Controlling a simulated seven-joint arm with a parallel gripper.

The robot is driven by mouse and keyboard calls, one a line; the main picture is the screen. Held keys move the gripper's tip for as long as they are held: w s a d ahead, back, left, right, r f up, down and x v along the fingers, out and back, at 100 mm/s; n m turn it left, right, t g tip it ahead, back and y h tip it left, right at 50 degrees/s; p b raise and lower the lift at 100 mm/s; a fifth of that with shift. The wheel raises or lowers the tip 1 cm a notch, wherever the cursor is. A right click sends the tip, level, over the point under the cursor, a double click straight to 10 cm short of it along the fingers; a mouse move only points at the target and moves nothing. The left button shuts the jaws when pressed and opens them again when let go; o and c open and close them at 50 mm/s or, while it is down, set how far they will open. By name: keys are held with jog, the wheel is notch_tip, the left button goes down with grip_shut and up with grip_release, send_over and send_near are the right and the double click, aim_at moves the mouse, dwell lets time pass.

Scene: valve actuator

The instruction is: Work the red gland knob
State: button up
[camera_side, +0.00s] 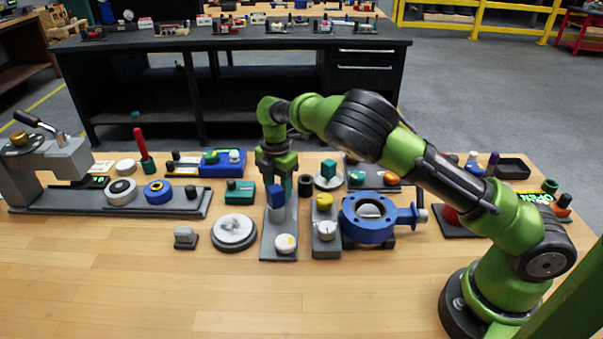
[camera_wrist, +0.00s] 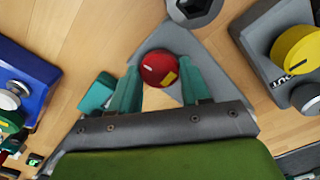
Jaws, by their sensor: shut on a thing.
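The red gland knob (camera_wrist: 159,68) is round, with a small yellow mark on its top, and shows in the wrist view above a grey plate (camera_wrist: 212,72). My gripper (camera_wrist: 163,76) has its two teal fingers on either side of the knob and is shut on it. In the side view my gripper (camera_side: 280,188) points down over a long grey plate (camera_side: 280,228). The red knob cannot be made out there; the gripper and a blue upright part (camera_side: 276,200) stand in the way.
A grey block with a yellow knob (camera_side: 324,202) stands close to the right, then a blue valve body (camera_side: 352,226). A teal box (camera_side: 240,192) and a round grey disc (camera_side: 234,231) stand to the left. The table's front is clear.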

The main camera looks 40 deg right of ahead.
jog(key=shift+r+m, duration=0.1)
jog(key=shift+m, duration=1)
jog(key=o, duration=1.1)
jog(key=shift+c, duration=0.2)
notch_tip(320, 180, up, 17)
jog(key=shift+d, duration=0.1)
